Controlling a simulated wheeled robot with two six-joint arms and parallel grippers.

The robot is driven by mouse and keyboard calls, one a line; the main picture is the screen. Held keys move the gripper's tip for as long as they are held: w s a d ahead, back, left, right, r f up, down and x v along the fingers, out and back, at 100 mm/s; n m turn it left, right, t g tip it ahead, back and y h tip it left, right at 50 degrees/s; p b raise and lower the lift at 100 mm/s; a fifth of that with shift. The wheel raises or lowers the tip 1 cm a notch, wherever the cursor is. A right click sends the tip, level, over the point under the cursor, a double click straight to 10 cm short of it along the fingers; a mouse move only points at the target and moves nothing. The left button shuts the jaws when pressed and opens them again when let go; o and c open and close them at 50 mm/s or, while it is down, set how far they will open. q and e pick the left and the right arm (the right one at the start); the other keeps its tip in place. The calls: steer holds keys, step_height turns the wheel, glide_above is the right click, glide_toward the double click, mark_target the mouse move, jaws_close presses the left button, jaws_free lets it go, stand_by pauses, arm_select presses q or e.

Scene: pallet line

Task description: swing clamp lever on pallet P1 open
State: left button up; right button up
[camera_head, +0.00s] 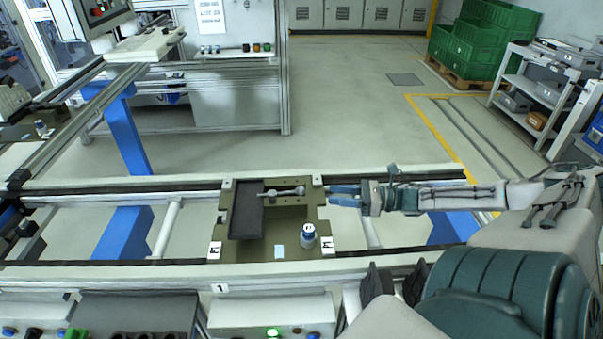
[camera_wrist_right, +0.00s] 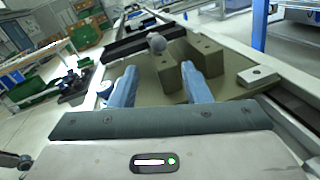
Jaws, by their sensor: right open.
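The pallet (camera_head: 290,212), an olive block, sits on the rail line, with a plate marked 1 on the rail in front of it. Its clamp lever (camera_head: 284,192) lies left to right near the back, its left end at a dark rectangular part (camera_head: 246,212). A grey ball knob (camera_wrist_right: 157,42) shows in the right wrist view, ahead of my fingers. My right gripper (camera_head: 342,196) is just right of the pallet, pointing left at the lever. Its blue fingers (camera_wrist_right: 158,88) are apart with nothing between them.
Olive blocks (camera_wrist_right: 205,54) on the pallet stand close ahead of the fingers. A blue-and-white cylinder (camera_head: 308,235) stands at the pallet's front right. The front rail (camera_head: 150,271) and rear rail (camera_head: 110,184) run along it. Green crates (camera_head: 480,45) and a shelf cart (camera_head: 530,95) stand far right.

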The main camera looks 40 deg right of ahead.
mark_target(301, 192)
steer(key=b+x, duration=0.8)
steer(key=x, duration=0.1)
steer(key=shift+f, duration=0.2)
steer(key=shift+w+a+r+b, duration=0.15)
steer(key=shift+w+a+b, duration=0.2)
steer(key=shift+b, duration=0.3)
steer(key=shift+w+a+r, duration=0.15)
steer(key=shift+w, duration=0.05)
steer(key=shift+c, duration=1)
jaws_close()
